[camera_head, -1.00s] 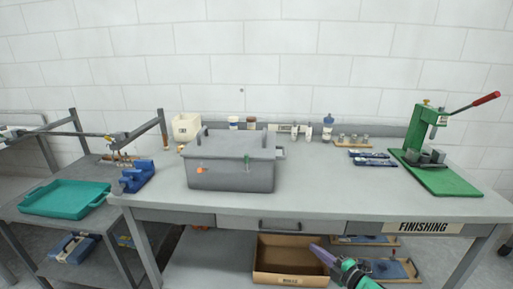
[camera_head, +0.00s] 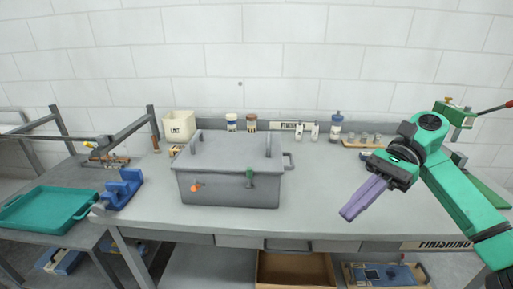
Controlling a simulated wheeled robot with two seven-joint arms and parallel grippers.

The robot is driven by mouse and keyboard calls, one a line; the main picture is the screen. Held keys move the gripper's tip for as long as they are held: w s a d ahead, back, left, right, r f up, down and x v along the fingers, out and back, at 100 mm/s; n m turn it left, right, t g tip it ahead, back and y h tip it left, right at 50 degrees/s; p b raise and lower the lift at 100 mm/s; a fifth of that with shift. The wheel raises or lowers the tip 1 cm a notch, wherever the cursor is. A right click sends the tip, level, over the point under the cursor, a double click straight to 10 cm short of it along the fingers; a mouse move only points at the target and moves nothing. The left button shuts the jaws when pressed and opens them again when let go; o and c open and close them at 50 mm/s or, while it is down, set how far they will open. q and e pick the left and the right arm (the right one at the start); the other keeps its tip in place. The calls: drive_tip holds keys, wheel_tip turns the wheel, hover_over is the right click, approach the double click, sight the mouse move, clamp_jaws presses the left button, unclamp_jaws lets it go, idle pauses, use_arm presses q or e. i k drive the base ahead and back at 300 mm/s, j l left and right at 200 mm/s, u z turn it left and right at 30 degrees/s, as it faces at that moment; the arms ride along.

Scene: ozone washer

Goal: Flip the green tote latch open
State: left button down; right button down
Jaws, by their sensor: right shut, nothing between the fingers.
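A grey lidded tote (camera_head: 228,170) stands on the workbench, left of centre, with its lid on. A small green latch (camera_head: 249,178) is on its front face toward the right. A small orange latch (camera_head: 196,188) is on the front face toward the left. My right gripper (camera_head: 352,212) has purple fingers held together, empty, above the bench to the right of the tote and apart from it. My left gripper is not in view.
A white LINT bin (camera_head: 179,126) and several small bottles stand along the back. The green press (camera_head: 452,116) at the right is partly hidden by my right arm. A teal tray (camera_head: 45,208) lies on the side table. The bench front between tote and gripper is clear.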

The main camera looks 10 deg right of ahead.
sight(249, 169)
drive_tip(key=i, duration=0.95)
